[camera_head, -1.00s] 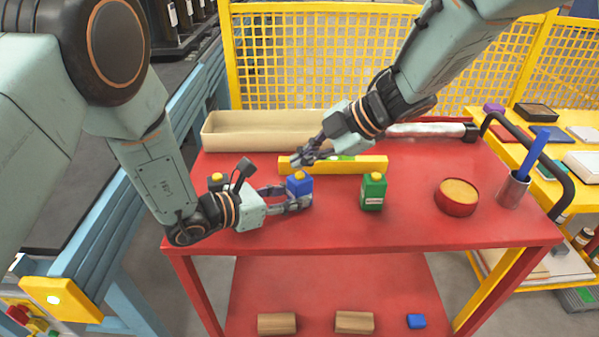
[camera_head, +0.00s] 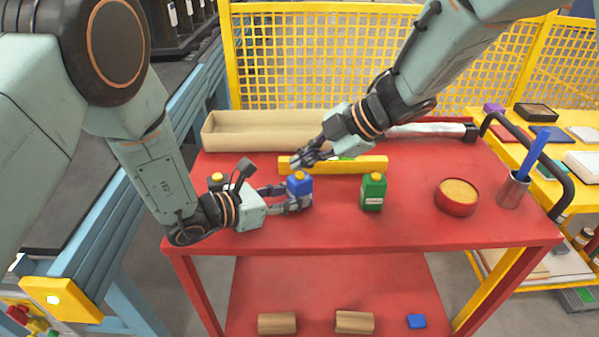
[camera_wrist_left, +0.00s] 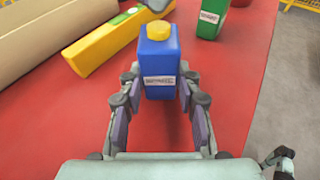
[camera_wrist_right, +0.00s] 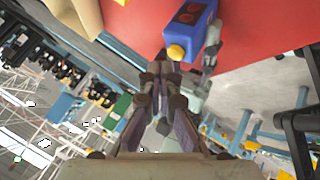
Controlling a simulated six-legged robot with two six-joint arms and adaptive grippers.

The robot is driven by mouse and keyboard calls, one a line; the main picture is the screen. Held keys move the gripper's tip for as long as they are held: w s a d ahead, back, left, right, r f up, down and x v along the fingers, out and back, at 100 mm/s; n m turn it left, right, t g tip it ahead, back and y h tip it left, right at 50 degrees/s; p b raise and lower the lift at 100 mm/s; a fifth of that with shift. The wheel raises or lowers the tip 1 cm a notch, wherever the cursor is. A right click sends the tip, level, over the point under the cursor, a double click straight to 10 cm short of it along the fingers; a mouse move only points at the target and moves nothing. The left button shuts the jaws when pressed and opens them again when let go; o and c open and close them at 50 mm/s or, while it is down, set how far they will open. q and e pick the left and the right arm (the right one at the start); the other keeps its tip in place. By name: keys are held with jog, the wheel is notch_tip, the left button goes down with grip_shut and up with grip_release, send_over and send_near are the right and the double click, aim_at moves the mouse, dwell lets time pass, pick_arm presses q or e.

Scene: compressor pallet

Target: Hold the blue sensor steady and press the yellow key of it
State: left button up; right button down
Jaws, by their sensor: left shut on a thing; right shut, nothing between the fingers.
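The blue sensor (camera_head: 300,187) stands upright on the red cart top, with its yellow key (camera_head: 299,176) on top. My left gripper (camera_head: 291,201) is shut on its sides; the left wrist view shows a finger on each side of the blue body (camera_wrist_left: 160,75). My right gripper (camera_head: 297,161) is shut and empty, a little above and behind the key. In the right wrist view its closed fingertips (camera_wrist_right: 162,62) are close to the yellow key (camera_wrist_right: 176,52). I cannot tell whether they touch it. A grey tip (camera_wrist_left: 158,6) shows just beyond the key in the left wrist view.
A green sensor (camera_head: 373,191) stands right of the blue one. A yellow bar (camera_head: 362,165) and a beige tray (camera_head: 262,145) lie behind. A red bowl (camera_head: 456,198) and a metal cup (camera_head: 514,189) stand at the right. Another yellow-topped thing (camera_head: 217,182) is partly hidden by my left arm.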

aim_at(304, 175)
pick_arm(q)
jog(key=shift+f, duration=0.1)
pick_arm(e)
jog(key=shift+f, duration=0.25)
jog(key=shift+f, duration=0.45)
dwell(2.0)
jog(key=shift+r, duration=0.9)
jog(key=shift+r, duration=2.5)
pick_arm(q)
jog(key=o, duration=0.9)
